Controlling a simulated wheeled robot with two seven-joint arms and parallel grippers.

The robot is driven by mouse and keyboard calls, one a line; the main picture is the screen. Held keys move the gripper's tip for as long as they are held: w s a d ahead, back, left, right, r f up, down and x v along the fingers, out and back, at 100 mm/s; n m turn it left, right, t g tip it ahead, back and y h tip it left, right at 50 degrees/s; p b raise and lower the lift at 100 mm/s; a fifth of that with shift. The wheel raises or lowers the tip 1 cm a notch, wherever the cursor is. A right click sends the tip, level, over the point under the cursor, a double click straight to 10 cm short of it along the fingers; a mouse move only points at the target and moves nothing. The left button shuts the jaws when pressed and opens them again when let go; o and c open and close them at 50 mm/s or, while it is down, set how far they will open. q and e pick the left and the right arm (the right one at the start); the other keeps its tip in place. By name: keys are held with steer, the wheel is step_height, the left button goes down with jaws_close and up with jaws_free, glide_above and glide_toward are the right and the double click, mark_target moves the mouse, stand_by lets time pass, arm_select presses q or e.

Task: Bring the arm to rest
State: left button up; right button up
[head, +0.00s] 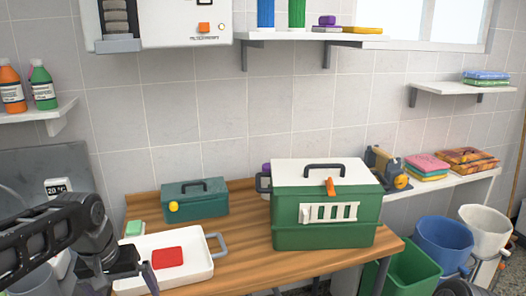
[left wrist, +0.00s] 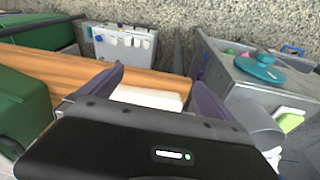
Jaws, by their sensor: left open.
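My left arm comes in from the left in the head view, and my left gripper (head: 128,281) hangs at the lower left, by the near left corner of a white tray (head: 200,272). In the left wrist view my left gripper (left wrist: 155,82) shows two dark purple fingers spread apart with nothing gripped. A white block-like thing (left wrist: 147,98) shows between and beyond the fingers; I cannot tell whether it is the tray. My right gripper is in neither view.
A wooden table (head: 240,240) bears the tray with a red cloth (head: 167,257), a small green toolbox (head: 195,201) and a large green carrier with a white lid (head: 290,172). Green, blue (head: 443,240) and white bins stand at the right. Wall shelves hang above.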

arm_select(q)
steer(key=w+d+f+m+t+h, duration=0.1)
steer(key=w+d+f+t+h, duration=0.15)
steer(key=w+d+f, duration=0.6)
steer(key=s+d+f, duration=0.2)
steer(key=d+f, duration=0.1)
steer(key=f, duration=0.4)
steer(key=s+d+f, duration=0.2)
steer(key=f, duration=0.4)
steer(key=s+d+f+g, duration=0.1)
steer(key=s+d+f, duration=0.2)
steer(key=s+f, duration=0.3)
steer(key=s+d+f+g+h, duration=0.1)
steer(key=s+d+f, duration=0.3)
steer(key=s, duration=0.6)
steer(key=s+d+f+g, duration=0.2)
steer(key=s+d+f, duration=0.1)
steer(key=s+f, duration=0.5)
steer(key=shift+d+f, duration=0.15)
steer(key=shift+d, duration=0.1)
